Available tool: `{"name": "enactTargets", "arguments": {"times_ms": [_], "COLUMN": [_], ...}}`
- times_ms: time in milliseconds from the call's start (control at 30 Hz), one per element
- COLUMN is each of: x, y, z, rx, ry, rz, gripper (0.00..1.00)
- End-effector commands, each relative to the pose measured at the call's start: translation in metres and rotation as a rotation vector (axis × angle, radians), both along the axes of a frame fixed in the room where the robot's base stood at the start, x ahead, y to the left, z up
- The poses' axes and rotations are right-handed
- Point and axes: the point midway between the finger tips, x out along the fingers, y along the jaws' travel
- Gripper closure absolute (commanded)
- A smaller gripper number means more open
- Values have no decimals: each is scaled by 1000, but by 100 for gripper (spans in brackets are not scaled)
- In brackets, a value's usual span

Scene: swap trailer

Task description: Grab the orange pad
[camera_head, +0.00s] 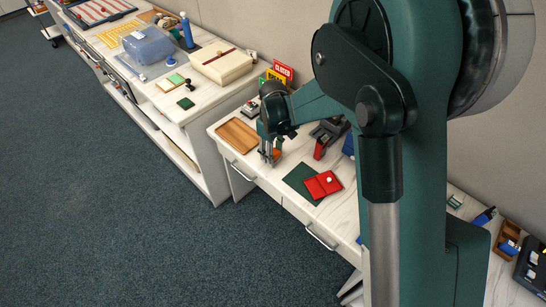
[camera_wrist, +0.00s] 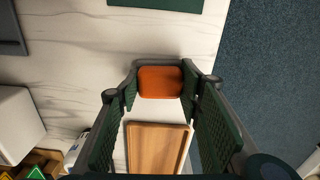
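The orange pad (camera_wrist: 160,82) is a small block with rounded corners, with a dark edge around its far side in the wrist view. It also shows in the head view (camera_head: 277,155), partly hidden behind my gripper (camera_head: 268,155). In the wrist view my gripper (camera_wrist: 160,90) points down with its green ribbed fingers well apart, one on each side of the pad. The fingertips are at or very close to the pad's left and right edges. I cannot tell whether they press on it.
A wooden tray (camera_head: 238,134) lies close to the left of my gripper, near the desk's front edge. A red stapler-like item (camera_head: 320,149) stands behind. Pale desktop around the pad is bare.

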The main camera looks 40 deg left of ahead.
Motion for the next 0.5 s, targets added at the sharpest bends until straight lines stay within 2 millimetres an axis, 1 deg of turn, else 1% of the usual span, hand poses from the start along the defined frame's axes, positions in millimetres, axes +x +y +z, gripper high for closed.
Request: {"name": "enactTargets", "arguments": {"times_ms": [333, 500], "x": [0, 0], "y": [0, 0], "z": [1, 10], "rx": [0, 0], "ry": [0, 0], "rz": [0, 0], "gripper": [75, 75]}}
